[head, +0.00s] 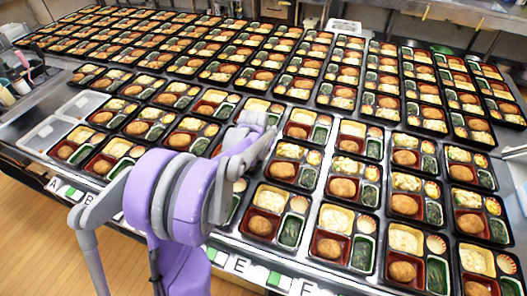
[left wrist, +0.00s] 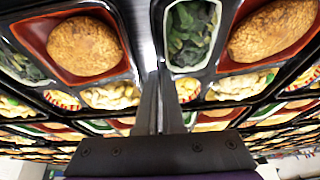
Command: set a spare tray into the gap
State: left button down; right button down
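My left gripper (left wrist: 160,72) has its two fingers close together in the left wrist view. Their tips are at the seam between two filled trays, and I cannot tell whether they touch a rim. In the head view the left gripper (head: 262,138) is over the middle of the tray rows, partly hidden by my purple wrist. Black trays hold croquette, greens and yellow food; one is a front tray (head: 312,246). Two pale empty trays or bins (head: 47,133) lie at the left end. I cannot make out the gap; my arm hides part of the rows. My right gripper is not in view.
Filled trays cover most of the metal table. White and green lettered labels (head: 237,265) run along its front edge. A small white container (head: 344,27) stands at the back. Wooden floor (head: 35,240) shows at the lower left.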

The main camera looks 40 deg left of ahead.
pick_arm(q)
jog(key=shift+f, duration=0.15)
jog(key=c, duration=1.3)
grip_release()
jog(key=shift+r, duration=0.35)
jog(key=v, duration=1.1)
jog(key=s+d+f+m, duration=0.1)
jog(key=s+d, duration=0.5)
jog(key=d, duration=0.1)
jog(key=s+d+f+m+h, duration=0.1)
jog(key=s+d+f, duration=0.1)
jog(key=s+d, duration=0.4)
jog(key=s+d+f+m+t, duration=0.1)
jog(key=s+d+f, duration=0.1)
jog(key=s+d, duration=0.3)
jog(key=shift+s+d+h+p, duration=0.15)
jog(key=shift+s+d+p, duration=0.05)
jog(key=shift+d, duration=0.55)
jog(key=shift+s+d+h+p, duration=0.15)
jog(key=shift+s+d+p, duration=0.05)
jog(key=shift+d, duration=0.5)
